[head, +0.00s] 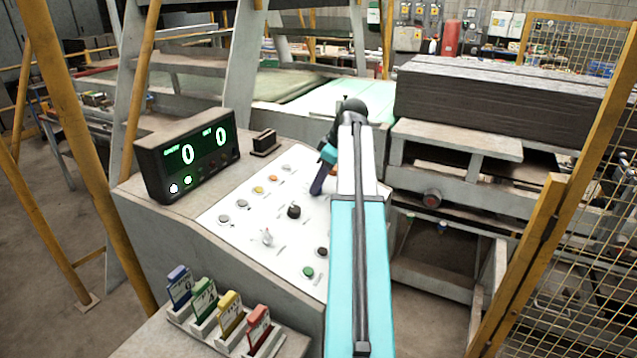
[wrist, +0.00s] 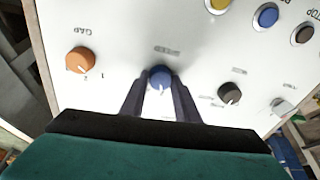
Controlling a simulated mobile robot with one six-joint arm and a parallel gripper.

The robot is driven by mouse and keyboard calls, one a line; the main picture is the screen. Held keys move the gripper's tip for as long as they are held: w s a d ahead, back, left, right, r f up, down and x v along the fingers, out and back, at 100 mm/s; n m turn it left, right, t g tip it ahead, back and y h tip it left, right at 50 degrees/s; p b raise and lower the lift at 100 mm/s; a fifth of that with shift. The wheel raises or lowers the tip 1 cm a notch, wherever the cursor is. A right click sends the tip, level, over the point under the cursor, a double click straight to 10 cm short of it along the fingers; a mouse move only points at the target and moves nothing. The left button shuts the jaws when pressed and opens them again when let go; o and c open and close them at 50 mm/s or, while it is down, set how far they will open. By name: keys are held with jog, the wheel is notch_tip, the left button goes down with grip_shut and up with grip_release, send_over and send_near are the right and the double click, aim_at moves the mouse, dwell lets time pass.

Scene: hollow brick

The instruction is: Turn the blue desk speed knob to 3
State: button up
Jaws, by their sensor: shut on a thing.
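The blue speed knob (wrist: 160,78) sits on the white panel in the wrist view, with a small label above it. My gripper (wrist: 159,92) is around it, with one dark finger on each side, shut on the knob. A white pointer mark shows on the knob's lower part, between the fingers. The scale numbers around the knob cannot be read. In the head view my gripper (head: 317,186) reaches down to the upper right part of the panel (head: 240,212), and my arm hides the blue knob there.
An orange GAP knob (wrist: 79,61) and a black knob (wrist: 230,93) flank the blue knob. Several push buttons, a black knob (head: 293,211) and a green button (head: 308,272) share the panel. A display box (head: 188,155) reads 0 and 0. Coloured cards (head: 230,313) stand in front.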

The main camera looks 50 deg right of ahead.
jog(key=shift+m, duration=0.4)
jog(key=m, duration=0.3)
jog(key=shift+a+m+h+p, duration=0.1)
jog(key=shift+m+h+p, duration=0.2)
jog(key=shift+m, duration=0.1)
jog(key=shift+s+m+t, duration=0.1)
jog(key=shift+m+t, duration=0.2)
jog(key=shift+m, duration=1.3)
jog(key=shift+p, duration=0.3)
jog(key=o, duration=1)
jog(key=shift+o, duration=0.2)
jog(key=shift+r, duration=0.15)
